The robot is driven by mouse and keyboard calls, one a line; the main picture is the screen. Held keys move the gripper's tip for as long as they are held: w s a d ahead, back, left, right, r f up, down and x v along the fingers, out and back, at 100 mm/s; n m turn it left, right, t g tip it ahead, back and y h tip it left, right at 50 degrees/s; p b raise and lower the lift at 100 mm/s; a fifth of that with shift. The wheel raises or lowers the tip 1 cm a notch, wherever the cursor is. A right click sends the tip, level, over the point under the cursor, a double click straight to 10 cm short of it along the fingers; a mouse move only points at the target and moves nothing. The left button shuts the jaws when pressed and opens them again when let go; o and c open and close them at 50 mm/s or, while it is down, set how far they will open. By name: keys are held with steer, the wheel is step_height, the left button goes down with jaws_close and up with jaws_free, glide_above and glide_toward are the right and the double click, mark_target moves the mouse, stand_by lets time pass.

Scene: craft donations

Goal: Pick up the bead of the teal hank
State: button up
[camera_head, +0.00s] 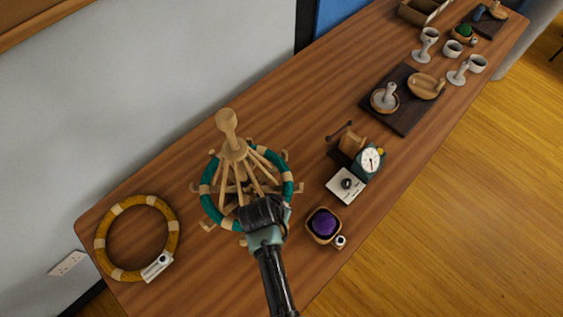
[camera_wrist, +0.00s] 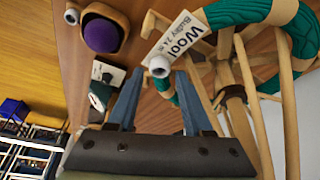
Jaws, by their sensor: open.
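The teal hank (camera_head: 289,183) with cream bands hangs around a wooden swift (camera_head: 233,150) on the table. It also shows in the wrist view (camera_wrist: 302,30). Its white bead (camera_wrist: 159,65) shows in the wrist view at the end of a pale paper tag (camera_wrist: 180,38) reading "Wool". My gripper (camera_wrist: 160,76) is open, and the bead appears between its fingertips, at or just beyond them. I cannot tell whether they touch it. In the head view my gripper (camera_head: 262,212) covers the near side of the hank and hides the bead.
A mustard hank (camera_head: 103,243) with a tag lies at left. A bowl with a purple ball (camera_head: 324,223) stands right of my gripper, with a small white bead beside it. A dial device (camera_head: 369,160) stands behind it. Trays and cups fill the far end. Swift arms stick out around the hank.

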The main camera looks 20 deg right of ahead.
steer(key=shift+x, duration=1.25)
jaws_close()
